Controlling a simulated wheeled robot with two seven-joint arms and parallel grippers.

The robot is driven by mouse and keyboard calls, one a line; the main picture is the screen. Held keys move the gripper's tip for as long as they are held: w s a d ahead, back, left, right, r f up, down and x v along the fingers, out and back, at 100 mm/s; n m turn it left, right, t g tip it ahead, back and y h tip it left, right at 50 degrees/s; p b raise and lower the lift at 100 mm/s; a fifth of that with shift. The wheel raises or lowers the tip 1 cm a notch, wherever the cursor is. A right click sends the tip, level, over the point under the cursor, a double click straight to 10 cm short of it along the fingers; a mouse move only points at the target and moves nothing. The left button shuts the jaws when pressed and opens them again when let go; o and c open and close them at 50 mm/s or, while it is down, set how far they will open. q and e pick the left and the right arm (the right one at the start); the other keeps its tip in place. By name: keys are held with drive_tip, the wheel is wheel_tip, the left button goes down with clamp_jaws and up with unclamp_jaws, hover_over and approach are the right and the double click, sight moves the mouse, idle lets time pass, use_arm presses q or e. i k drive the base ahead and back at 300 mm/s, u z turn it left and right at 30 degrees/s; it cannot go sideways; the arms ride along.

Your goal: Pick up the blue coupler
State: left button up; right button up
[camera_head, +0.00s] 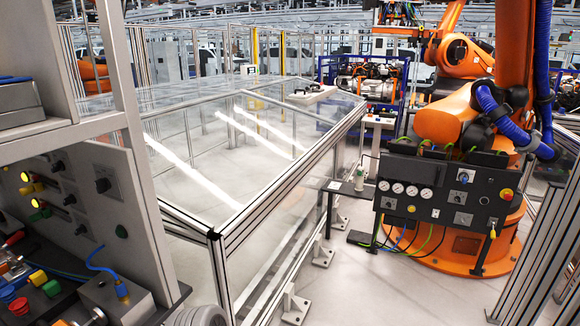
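A blue coupler (122,290) on the end of a curved blue hose sits at the lower left, at the top of a grey metal block (113,297). It looks fitted to the block, but I cannot tell how firmly. Neither of my grippers can be made out in the head view. A pale rounded part shows at the bottom edge, and I cannot tell what it is.
A grey panel (88,215) with knobs and lit lamps rises behind the block. Coloured buttons (38,277) lie left of it. A glass-topped framed enclosure (225,237) fills the middle. An orange robot arm (455,115) and a black gauge panel (445,190) stand right.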

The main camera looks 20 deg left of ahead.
sight(122, 295)
drive_tip(key=u, duration=1.1)
drive_tip(key=i, duration=1.4)
drive_tip(key=u, duration=0.6)
